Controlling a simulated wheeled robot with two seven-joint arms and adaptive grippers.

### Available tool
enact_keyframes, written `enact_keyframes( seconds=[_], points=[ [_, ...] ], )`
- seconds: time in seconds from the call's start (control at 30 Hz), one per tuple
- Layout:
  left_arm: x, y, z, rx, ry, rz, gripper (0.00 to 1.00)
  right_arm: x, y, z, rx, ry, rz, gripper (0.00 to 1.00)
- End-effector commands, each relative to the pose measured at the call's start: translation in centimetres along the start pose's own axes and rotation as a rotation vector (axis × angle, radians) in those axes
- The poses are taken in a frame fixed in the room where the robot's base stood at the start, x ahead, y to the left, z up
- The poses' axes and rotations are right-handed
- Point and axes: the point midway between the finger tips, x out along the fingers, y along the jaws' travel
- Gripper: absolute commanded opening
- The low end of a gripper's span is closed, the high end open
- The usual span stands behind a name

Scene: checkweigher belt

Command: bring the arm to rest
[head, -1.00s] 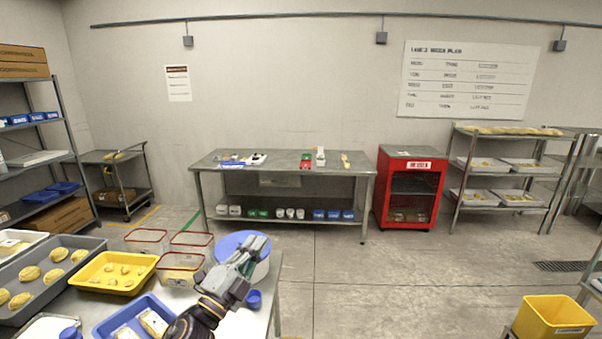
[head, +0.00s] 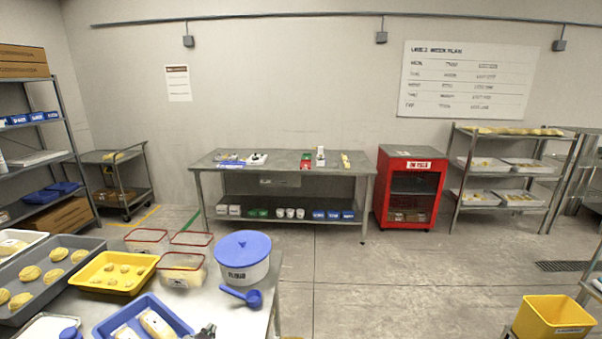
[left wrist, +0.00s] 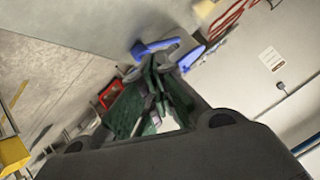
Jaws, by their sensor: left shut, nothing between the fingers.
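My left gripper (head: 205,332) shows only as a small dark tip at the bottom edge of the head view, beside the blue tray. In the left wrist view, its green-padded fingers (left wrist: 155,98) are shut with nothing held. A white tub with a blue lid (head: 243,258) stands on the near table, and a blue scoop (head: 243,296) lies in front of it. Both are apart from the gripper in the head view. My right gripper is in neither view.
The near table (head: 205,299) holds a blue tray (head: 143,316), a yellow tray (head: 115,272), a grey tray of rolls (head: 45,277) and red-rimmed containers (head: 182,270). A yellow bin (head: 553,318) stands at lower right. The floor between (head: 400,290) is clear.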

Motion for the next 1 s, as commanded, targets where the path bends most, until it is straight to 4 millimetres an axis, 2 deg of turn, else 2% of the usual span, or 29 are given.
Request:
enact_keyframes(
  seconds=[0.1,0.33,0.6,0.9,1.0],
  points=[
    [-1.0,1.4,3.6,-0.064,-0.13,0.06,0.0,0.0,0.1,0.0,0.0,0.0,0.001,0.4],
    [-3.9,4.3,9.6,-0.162,-0.36,0.176,0.0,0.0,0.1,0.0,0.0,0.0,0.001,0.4],
    [-6.5,6.3,13.1,-0.218,-0.513,0.259,0.0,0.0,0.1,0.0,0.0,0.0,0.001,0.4],
    [-9.1,7.9,15.5,-0.257,-0.631,0.327,0.0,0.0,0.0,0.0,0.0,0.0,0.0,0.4],
    [-8.3,8.4,16.2,-0.255,-0.637,0.329,0.0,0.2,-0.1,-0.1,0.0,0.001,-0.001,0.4]
  ],
)
